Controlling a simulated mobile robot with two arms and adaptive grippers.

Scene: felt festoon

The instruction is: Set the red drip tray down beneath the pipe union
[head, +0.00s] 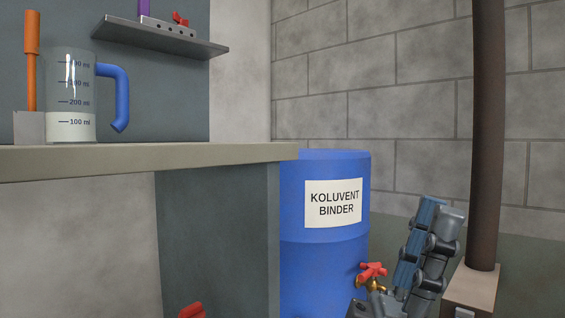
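No pipe union can be made out.
A brown vertical pipe (487,130) stands on a box (477,286) at right. A counter (150,160) carries a measuring jug (70,95); a shelf (160,38) is above.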

